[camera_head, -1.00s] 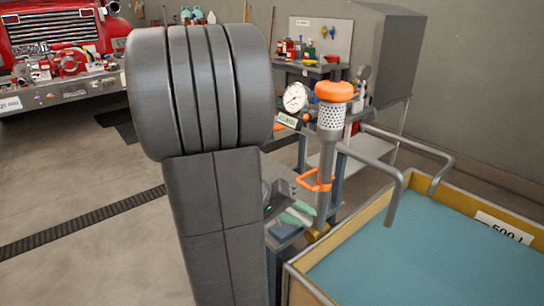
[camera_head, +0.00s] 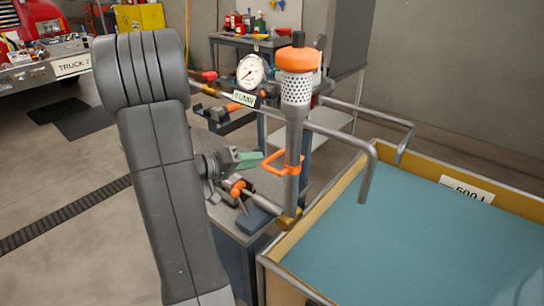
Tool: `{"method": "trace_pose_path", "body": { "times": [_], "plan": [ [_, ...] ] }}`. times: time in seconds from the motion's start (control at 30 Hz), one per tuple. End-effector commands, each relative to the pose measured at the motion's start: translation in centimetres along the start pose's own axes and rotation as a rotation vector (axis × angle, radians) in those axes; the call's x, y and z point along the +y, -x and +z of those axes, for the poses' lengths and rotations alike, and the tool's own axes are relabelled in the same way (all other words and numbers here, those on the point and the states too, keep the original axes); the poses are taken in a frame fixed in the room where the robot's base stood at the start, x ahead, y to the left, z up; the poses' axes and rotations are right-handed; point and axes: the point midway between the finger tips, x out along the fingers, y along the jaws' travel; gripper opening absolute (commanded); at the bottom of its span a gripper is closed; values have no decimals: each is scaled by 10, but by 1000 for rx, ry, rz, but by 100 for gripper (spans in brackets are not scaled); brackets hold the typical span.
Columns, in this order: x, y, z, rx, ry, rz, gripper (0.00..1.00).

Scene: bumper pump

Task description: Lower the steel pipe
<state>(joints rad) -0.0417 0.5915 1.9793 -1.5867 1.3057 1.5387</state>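An upright grey steel pipe (camera_head: 293,140) stands between the bench and the water tank. It has a perforated section and an orange cap (camera_head: 297,60) at the top, an orange loop handle (camera_head: 280,163) at mid-height and a brass fitting (camera_head: 289,218) at its foot. A second grey pipe (camera_head: 345,137) runs right from behind it and bends down over the tank. My gripper (camera_head: 246,158), with what look like green finger pads, is left of the orange handle and appears apart from it. Its finger opening is not clear.
The yellow-rimmed tank (camera_head: 320,196) of blue water fills the lower right. Another bent pipe (camera_head: 372,113) hangs over its far side. A round gauge (camera_head: 252,71) stands left of the orange cap. The bench (camera_head: 268,182) holds a lever with an orange part. Open floor lies left.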

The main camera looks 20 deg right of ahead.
Motion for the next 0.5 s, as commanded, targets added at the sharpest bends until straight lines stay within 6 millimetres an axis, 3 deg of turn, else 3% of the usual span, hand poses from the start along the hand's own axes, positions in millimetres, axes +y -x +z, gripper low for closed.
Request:
{"method": "trace_pose_path", "body": {
  "times": [0.3, 0.5],
  "plan": [
    [2, -52, 1, -5, 0, 2, 35],
    [1, -70, 0, -1, 0, 0, 35]
  ]
}}
